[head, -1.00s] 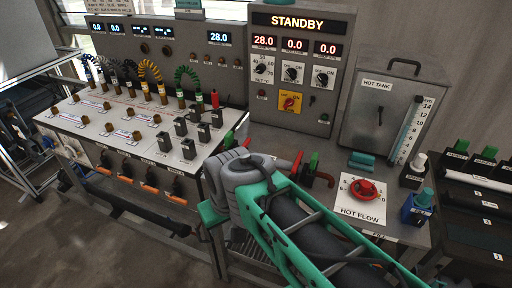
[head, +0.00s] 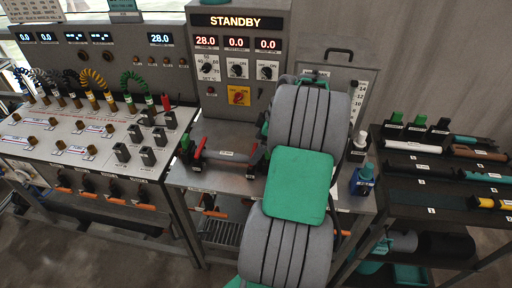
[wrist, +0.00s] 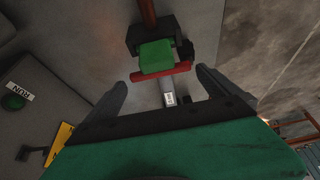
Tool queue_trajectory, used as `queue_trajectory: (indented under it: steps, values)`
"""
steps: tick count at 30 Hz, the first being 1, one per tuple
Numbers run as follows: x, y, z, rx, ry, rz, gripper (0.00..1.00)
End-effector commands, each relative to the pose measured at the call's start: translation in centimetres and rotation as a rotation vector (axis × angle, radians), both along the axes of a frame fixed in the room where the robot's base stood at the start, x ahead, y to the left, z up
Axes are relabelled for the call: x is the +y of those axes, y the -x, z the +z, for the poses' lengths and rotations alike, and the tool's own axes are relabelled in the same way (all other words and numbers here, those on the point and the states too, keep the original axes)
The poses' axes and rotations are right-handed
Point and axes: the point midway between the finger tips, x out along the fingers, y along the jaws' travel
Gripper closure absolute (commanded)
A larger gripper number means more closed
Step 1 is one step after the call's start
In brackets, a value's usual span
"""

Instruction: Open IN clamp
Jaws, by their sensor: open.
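A clamp with a green block (wrist: 157,57) and a red lever (wrist: 162,73) lies ahead of my gripper in the wrist view. The lever lies across, close to the green block. My gripper (wrist: 163,79) is open, its two dark fingers apart on either side of the lever. I cannot tell whether they touch it. A labelled grey tube (head: 228,154) runs between two clamps on the bench in the head view. The left clamp (head: 186,144) has a raised red lever (head: 199,148). The right clamp is mostly behind my arm, which also hides my gripper. No IN label is readable.
The control panel (head: 285,60) reads STANDBY and stands behind the bench. The hot tank (head: 322,60) is partly hidden by my arm. A blue bottle (head: 363,180) stands at the bench's right. A dark rack (head: 410,190) with tubes is further right.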

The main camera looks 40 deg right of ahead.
Motion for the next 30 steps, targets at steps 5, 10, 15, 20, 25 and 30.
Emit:
queue_trajectory:
  steps: [5, 10, 15, 20, 25, 30]
  values:
    - [0.5, -0.7, -1.7, 0.000, 0.000, -0.001, 0.00]
    - [0.5, -0.7, -2.0, 0.000, 0.000, -0.001, 0.00]
    - [0.5, -0.7, -2.0, 0.000, 0.000, -0.001, 0.07]
    - [0.5, -0.7, -1.9, -0.001, 0.001, -0.002, 0.20]
    - [0.5, -0.7, -1.9, -0.001, 0.002, -0.002, 0.34]
    - [0.5, -0.8, -1.9, -0.002, 0.002, -0.003, 0.48]
